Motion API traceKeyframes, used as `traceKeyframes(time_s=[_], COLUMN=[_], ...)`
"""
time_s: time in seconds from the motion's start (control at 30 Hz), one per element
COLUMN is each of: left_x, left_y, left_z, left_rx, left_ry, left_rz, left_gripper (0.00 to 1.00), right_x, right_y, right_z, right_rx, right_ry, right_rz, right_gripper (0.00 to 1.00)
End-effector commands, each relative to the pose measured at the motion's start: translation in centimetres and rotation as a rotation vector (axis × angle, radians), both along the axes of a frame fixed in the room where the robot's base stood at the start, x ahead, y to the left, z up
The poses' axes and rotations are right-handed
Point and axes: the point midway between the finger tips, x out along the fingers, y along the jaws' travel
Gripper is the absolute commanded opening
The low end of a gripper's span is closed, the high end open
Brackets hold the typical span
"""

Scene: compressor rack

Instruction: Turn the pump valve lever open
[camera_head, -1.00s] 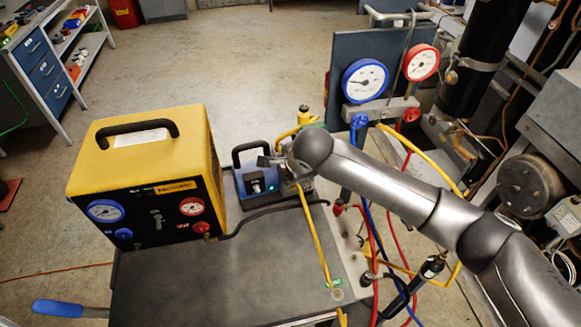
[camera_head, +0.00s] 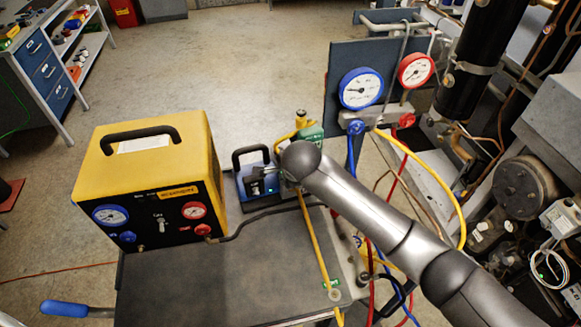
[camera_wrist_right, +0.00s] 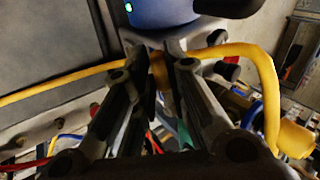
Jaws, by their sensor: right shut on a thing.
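The blue vacuum pump (camera_head: 243,188) with a black handle stands on the cart, right of the yellow machine. Its blue body shows at the top of the right wrist view (camera_wrist_right: 160,12). My right gripper (camera_wrist_right: 168,62) is at the pump's fitting side, its two fingers close together. It is shut on a small yellow-brown piece (camera_wrist_right: 160,78), which looks like the pump valve lever. The fingers cover most of it, so its angle cannot be told. In the head view my right wrist hides the valve. My left gripper is not in view.
A yellow hose (camera_head: 315,240) runs from the pump area over the cart top (camera_head: 215,275). The yellow recovery machine (camera_head: 150,190) stands left. A gauge manifold with a blue gauge (camera_head: 361,89) and red gauge (camera_head: 416,70) hangs at right, with hoses below.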

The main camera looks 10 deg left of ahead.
Motion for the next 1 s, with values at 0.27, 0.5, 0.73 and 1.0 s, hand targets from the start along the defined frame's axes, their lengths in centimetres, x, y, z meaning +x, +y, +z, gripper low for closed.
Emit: traceKeyframes(time_s=[0.27, 0.5, 0.73, 1.0], left_x=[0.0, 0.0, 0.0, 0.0], left_y=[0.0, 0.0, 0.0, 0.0], left_z=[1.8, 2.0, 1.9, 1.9], left_rx=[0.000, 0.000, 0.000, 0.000], left_ry=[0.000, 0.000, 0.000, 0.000], left_rz=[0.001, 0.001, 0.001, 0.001], left_gripper=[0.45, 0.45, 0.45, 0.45], right_x=[-0.3, -0.2, -0.2, -0.3], right_y=[0.2, -0.1, -0.2, -0.2], right_z=[-0.4, -0.9, -0.9, -1.1], right_rx=[-0.083, -0.138, -0.144, -0.146], right_ry=[-0.042, -0.067, -0.069, -0.066], right_rz=[-0.007, -0.010, -0.009, -0.010], right_gripper=[0.00, 0.00, 0.00, 0.36])
